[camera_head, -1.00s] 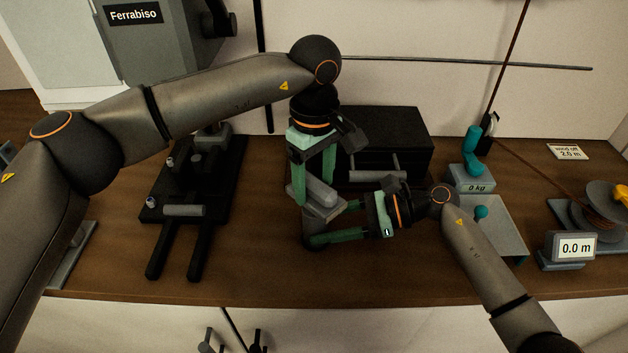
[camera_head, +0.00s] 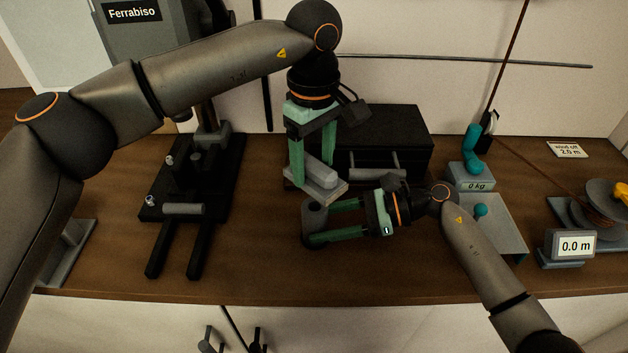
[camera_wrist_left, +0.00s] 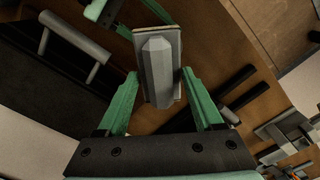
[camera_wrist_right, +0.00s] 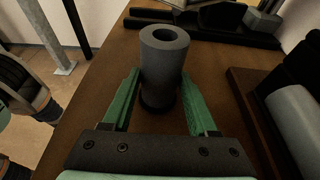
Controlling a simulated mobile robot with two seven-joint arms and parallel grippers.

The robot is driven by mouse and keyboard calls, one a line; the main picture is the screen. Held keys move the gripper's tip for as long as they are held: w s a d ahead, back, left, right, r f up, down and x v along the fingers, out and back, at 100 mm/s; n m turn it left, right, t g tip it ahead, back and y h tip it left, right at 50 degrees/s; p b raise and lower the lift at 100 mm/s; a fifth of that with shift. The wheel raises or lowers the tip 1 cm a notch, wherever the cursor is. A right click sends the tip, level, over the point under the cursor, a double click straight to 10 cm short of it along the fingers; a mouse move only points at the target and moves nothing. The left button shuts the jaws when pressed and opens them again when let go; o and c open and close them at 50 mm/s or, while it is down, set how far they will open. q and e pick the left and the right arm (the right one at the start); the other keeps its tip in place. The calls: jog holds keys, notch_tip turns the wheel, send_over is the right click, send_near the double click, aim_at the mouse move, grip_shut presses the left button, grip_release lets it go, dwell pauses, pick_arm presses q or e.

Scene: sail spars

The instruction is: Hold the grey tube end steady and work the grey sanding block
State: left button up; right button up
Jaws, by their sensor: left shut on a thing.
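The grey sanding block (camera_head: 320,178) has a ridged grey grip on a flat pad. My left gripper (camera_head: 313,172) is shut on it and holds it above and slightly behind the tube; the left wrist view shows the block (camera_wrist_left: 158,70) between the fingers. The grey tube end (camera_head: 313,218) stands upright, its hollow top facing up. My right gripper (camera_head: 322,223) has a finger on either side of it and appears shut on it. The right wrist view shows the tube (camera_wrist_right: 163,65) between the fingertips, its open top clear of the block.
A black stand with two prongs (camera_head: 180,225) lies left. A black box (camera_head: 390,135) with a grey bar (camera_head: 376,172) is behind the grippers. The front middle of the bench is clear.

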jog(key=o, duration=0.5)
jog(key=shift+d, duration=0.1)
jog(key=v, duration=1.2)
